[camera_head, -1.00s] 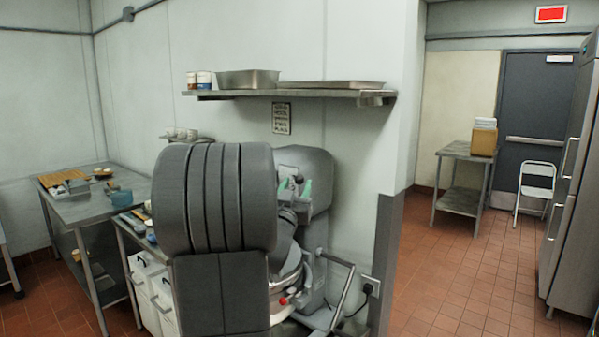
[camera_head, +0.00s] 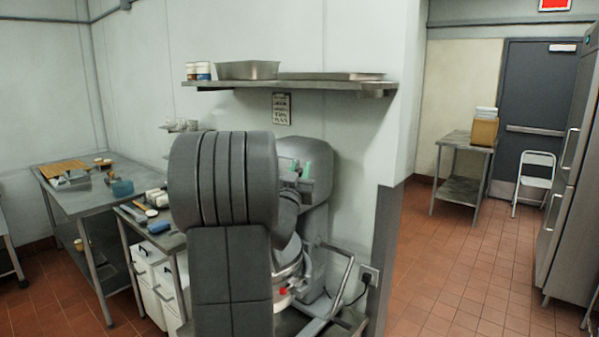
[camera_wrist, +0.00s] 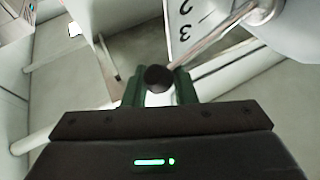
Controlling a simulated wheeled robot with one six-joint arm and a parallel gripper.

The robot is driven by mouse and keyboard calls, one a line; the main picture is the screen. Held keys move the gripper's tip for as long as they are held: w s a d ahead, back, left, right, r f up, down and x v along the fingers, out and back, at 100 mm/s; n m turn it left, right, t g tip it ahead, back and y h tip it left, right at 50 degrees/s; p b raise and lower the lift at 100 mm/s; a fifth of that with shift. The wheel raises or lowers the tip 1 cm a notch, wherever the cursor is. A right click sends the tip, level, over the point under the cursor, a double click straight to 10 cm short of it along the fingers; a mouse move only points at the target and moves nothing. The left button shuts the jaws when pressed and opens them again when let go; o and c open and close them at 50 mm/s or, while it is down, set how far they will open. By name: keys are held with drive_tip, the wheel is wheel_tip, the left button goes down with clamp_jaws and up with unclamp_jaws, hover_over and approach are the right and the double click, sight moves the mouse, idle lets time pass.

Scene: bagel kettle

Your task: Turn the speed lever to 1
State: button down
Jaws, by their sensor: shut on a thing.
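The speed lever shows in the wrist view as a thin metal rod (camera_wrist: 212,43) with a round dark knob (camera_wrist: 159,78) at its end. The rod runs up and right to a round hub (camera_wrist: 262,10) beside a white dial plate (camera_wrist: 192,22) with the numerals 3 and 2. My gripper (camera_wrist: 159,86) has its green fingers closed on either side of the knob. In the head view, the green fingertips (camera_head: 302,169) are at the upper front of the grey mixer (camera_head: 316,164). My arm hides much of the mixer, and the lever cannot be made out there.
A wall shelf (camera_head: 240,86) with pans and jars is above the mixer. A metal table (camera_head: 95,203) with bakery items stands at the left. A mixer bowl (camera_head: 290,262) is below my gripper. The tiled floor (camera_head: 440,270) at the right is open, with a fridge (camera_head: 570,190) at its edge.

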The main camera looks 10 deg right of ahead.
drive_tip(key=shift+f, duration=0.3)
wheel_tip(320, 180, down, 2)
drive_tip(key=m+h+b, duration=0.1)
drive_tip(key=m+b, duration=0.1)
drive_tip(key=b, duration=0.3)
drive_tip(key=shift+s+d, duration=0.15)
wheel_tip(320, 180, down, 6)
drive_tip(key=m+g+h+b, duration=0.1)
drive_tip(key=m+h+b, duration=0.1)
drive_tip(key=m+b, duration=0.2)
drive_tip(key=m+g+h+b, duration=0.2)
drive_tip(key=m+b, duration=0.1)
drive_tip(key=b, duration=0.3)
drive_tip(key=m+g+h+b, duration=0.1)
drive_tip(key=m+h+b, duration=0.2)
drive_tip(key=m+b, duration=0.1)
drive_tip(key=shift+s+r+m+b, duration=0.1)
drive_tip(key=shift+r+m+b, duration=0.15)
drive_tip(key=shift+b, duration=0.4)
drive_tip(key=shift+g, duration=0.3)
drive_tip(key=shift+m, duration=0.25)
